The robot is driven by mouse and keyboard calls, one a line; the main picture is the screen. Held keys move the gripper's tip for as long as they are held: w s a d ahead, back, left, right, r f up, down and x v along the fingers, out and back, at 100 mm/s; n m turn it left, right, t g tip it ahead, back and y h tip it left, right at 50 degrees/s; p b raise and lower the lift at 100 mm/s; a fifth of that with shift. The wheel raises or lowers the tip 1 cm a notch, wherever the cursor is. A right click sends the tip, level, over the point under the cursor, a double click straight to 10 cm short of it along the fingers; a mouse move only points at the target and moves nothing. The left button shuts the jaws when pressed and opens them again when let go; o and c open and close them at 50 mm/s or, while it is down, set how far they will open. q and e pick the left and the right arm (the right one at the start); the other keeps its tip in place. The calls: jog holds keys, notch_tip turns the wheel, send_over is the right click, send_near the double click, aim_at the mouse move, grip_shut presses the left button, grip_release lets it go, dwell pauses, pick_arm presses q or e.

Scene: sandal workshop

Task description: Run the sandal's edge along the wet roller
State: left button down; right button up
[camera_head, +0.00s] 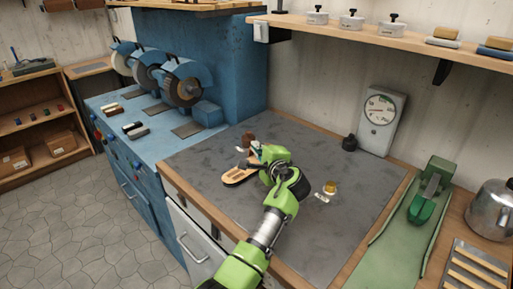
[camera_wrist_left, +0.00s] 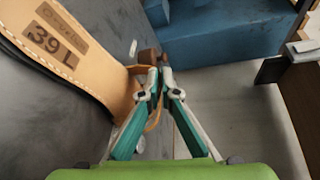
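The sandal (camera_head: 240,175) has a tan insole and shows at the middle of the grey mat in the head view. In the left wrist view the sandal (camera_wrist_left: 52,48) fills the upper left, with "39 L" stamped on it. My left gripper (camera_wrist_left: 159,66) has its fingertips almost together at the sandal's tan strap and looks shut on it. In the head view the gripper (camera_head: 257,152) is just right of the sandal and partly covers it. A small brown object (camera_head: 248,139) stands just behind the sandal; I cannot tell if it is the roller. My right gripper is out of view.
The grey mat (camera_head: 325,240) is mostly clear. A small amber jar (camera_head: 330,187) stands to the right, a black object (camera_head: 349,143) and a dial gauge (camera_head: 380,117) behind. The blue grinding machine (camera_head: 165,140) is left; a green press (camera_head: 428,195) is right.

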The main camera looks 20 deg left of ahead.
pick_arm(q)
jog(key=shift+d+f, duration=0.2)
dwell(0.4)
jog(key=shift+w, duration=0.1)
jog(key=shift+w+d+r+b, duration=0.2)
jog(key=shift+w+b, duration=0.2)
jog(key=shift+w, duration=0.3)
jog(key=shift+r, duration=0.15)
dwell(0.8)
jog(key=shift+w+d, duration=0.1)
jog(key=shift+w, duration=0.05)
dwell(0.4)
jog(key=shift+w+d+b, duration=0.2)
jog(key=shift+w+b, duration=0.25)
jog(key=shift+w, duration=0.1)
jog(key=shift+r, duration=0.1)
jog(key=shift+w+d, duration=0.1)
jog(key=shift+w, duration=0.1)
dwell(0.7)
